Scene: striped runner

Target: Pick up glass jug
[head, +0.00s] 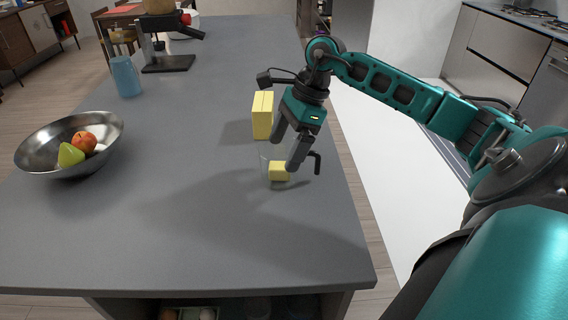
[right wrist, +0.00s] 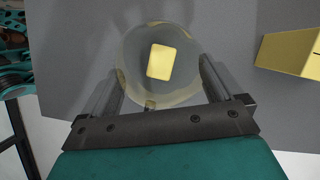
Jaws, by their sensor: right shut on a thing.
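I cannot tell whether the jug touches the counter. My left gripper is not in view.
A taller yellow box (head: 262,115) stands just behind the jug; it also shows in the right wrist view (right wrist: 290,52). A metal bowl (head: 40,157) with fruit, a blue cup (head: 126,77) and a dark appliance (head: 168,63) stand at left. The counter's front middle is clear.

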